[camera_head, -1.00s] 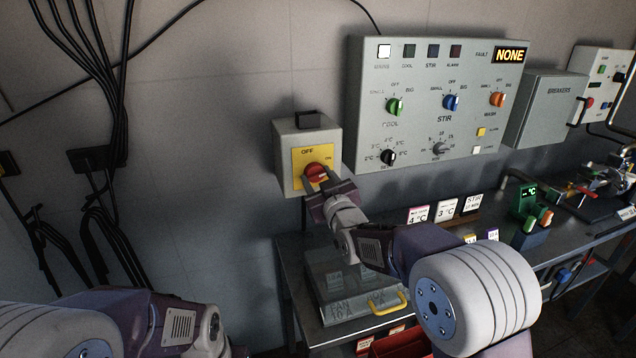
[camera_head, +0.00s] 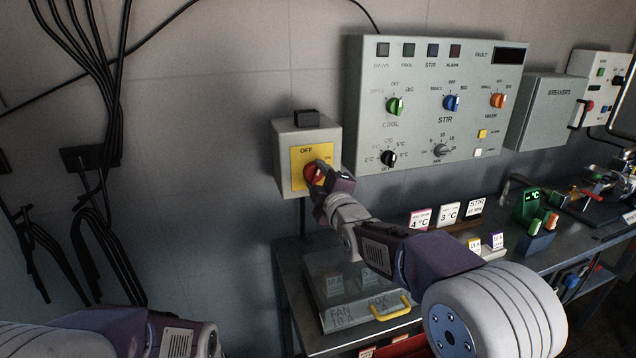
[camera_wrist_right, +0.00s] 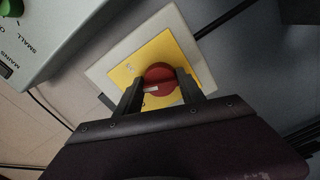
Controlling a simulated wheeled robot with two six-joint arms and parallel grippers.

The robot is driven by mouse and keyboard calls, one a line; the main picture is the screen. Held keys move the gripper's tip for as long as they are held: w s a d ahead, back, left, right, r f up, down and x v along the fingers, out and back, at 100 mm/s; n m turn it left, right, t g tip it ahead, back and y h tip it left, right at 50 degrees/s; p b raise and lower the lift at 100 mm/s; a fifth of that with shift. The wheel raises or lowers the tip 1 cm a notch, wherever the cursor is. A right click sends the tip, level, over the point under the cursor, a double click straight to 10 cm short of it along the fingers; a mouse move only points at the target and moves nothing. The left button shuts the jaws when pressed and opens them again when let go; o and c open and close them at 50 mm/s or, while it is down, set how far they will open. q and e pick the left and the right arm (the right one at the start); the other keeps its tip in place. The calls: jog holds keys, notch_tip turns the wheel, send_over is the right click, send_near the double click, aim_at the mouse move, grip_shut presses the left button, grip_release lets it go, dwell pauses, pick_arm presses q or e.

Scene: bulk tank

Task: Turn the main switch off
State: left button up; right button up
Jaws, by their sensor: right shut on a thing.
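The main switch is a red rotary knob (camera_head: 313,174) on a yellow plate (camera_head: 308,154), on the front of a grey wall box (camera_head: 282,146). The word OFF is printed at the top of the plate. My right gripper (camera_head: 319,184) is shut on the knob and is turned on its side, hiding part of it. In the right wrist view, the two dark fingers (camera_wrist_right: 160,92) stand on either side of the red knob (camera_wrist_right: 158,77), which carries a white mark. My left arm shows at the lower left of the head view, but its gripper is out of sight.
Right of the switch box is a grey control panel (camera_head: 430,120) with coloured knobs, a dark fault display (camera_head: 510,56) and a dark mains lamp (camera_head: 383,50). Below is a bench with a fan box (camera_head: 345,312) with a yellow handle (camera_head: 390,308) and small signs.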

jog(key=shift+n+b, duration=0.55)
jog(key=shift+n, duration=1.55)
jog(key=o, duration=1.4)
jog(key=shift+c, duration=0.2)
jog(key=v, duration=0.9)
